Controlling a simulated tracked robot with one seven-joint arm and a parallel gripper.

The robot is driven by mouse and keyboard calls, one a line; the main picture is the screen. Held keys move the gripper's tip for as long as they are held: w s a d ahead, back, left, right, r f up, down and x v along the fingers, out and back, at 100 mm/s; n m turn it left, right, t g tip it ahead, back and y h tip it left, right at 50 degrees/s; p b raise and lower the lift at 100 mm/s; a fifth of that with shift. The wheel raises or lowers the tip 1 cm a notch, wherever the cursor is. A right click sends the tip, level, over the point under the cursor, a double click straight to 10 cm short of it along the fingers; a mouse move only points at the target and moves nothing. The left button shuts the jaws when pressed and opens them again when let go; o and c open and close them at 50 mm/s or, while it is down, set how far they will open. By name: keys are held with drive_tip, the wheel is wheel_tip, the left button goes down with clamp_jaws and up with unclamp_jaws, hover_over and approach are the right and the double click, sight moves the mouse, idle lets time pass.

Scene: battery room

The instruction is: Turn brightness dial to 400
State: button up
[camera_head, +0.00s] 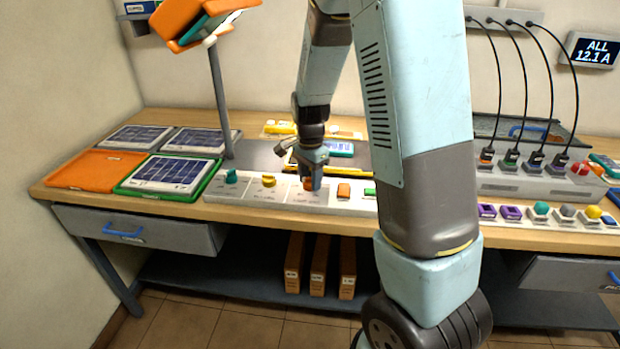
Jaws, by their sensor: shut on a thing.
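A white control panel (225,196) lies along the front edge of the bench. It carries a teal knob (231,177), a yellow knob (268,180) and an orange knob (307,184). My gripper (312,187) points down over the panel and is shut on the orange knob, covering much of it. The panel's printed labels and the dial scale are too small to read, so I cannot tell which knob is brightness or its setting.
An orange button (344,191) and a green button (369,192) sit right of the gripper. Solar panels (172,174) and an orange tray (95,169) lie left. A lamp post (218,95) stands behind the panel. A charger with black cables (515,184) is at right.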

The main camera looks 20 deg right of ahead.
drive_tip(key=shift+w+m, duration=0.15)
drive_tip(key=shift+m, duration=0.35)
drive_tip(key=o, duration=1.1)
drive_tip(key=shift+c, duration=0.2)
wheel_tip(320, 180, up, 14)
drive_tip(key=shift+f, duration=0.15)
